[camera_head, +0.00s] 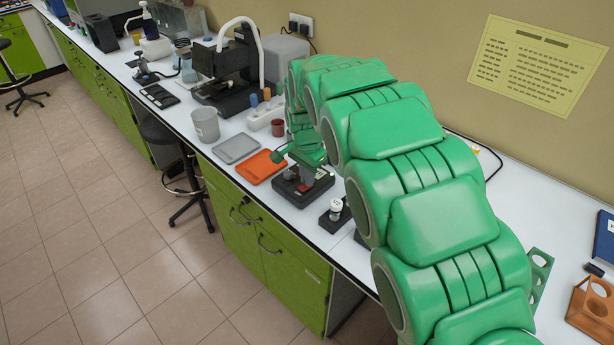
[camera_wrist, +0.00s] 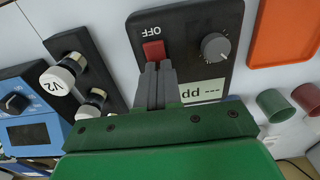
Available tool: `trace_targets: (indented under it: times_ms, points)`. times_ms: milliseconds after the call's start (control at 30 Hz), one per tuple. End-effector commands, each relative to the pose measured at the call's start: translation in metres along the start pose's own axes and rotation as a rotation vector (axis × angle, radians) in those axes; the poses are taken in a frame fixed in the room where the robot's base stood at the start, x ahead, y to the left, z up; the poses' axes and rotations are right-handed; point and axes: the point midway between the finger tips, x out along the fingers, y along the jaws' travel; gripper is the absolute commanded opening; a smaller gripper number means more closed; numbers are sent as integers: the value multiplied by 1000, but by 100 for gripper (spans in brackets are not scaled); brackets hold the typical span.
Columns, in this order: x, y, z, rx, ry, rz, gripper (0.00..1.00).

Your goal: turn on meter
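The word OFF beside the switch appears upside down in the wrist view. In the head view the meter (camera_head: 291,191) stands on the white bench below my arm. My gripper (camera_wrist: 158,67) has its grey fingers together with nothing seen between them. The fingertips are right at the edge of the red switch; I cannot tell whether they touch it.
An orange tray (camera_head: 264,167) and a grey tray (camera_head: 236,149) lie left of the meter. In the wrist view, a blue device (camera_wrist: 30,133) and red and green cups (camera_wrist: 275,105) are nearby.

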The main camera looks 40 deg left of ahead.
Motion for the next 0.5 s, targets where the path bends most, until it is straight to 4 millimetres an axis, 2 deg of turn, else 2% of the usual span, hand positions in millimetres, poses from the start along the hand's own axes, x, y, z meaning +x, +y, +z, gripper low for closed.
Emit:
trace_targets:
  times_ms: [33, 267, 500]
  points:
    - [9, 4, 2, -1, -9, 15, 0]
    - [12, 5, 6, -3, -12, 23, 0]
    - [12, 6, 17, -5, -18, 30, 0]
